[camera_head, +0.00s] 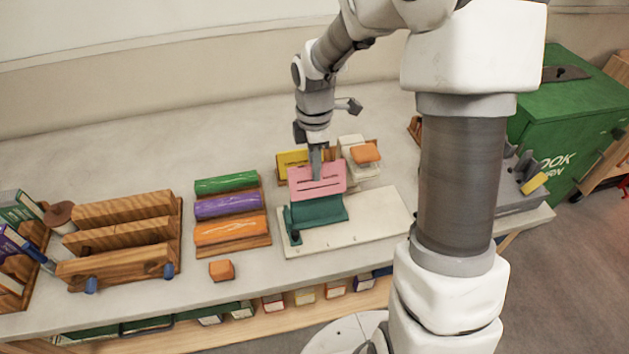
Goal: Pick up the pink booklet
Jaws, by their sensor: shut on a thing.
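The pink booklet (318,181) stands tilted up behind a dark green holder (318,213) on a pale board (370,225). It has dark lines across its face. My gripper (316,168) comes down from above and is shut on the top edge of the pink booklet. A yellow booklet (291,159) stands just behind it on the left, partly hidden. I cannot tell whether the pink booklet touches the holder or the board.
White blocks and an orange block (365,153) sit close behind right. A wooden rack (232,243) with green, purple and orange rolls and a small orange block (221,270) lie left. A slatted wooden stand (120,255) is farther left. The rear counter (200,140) is clear.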

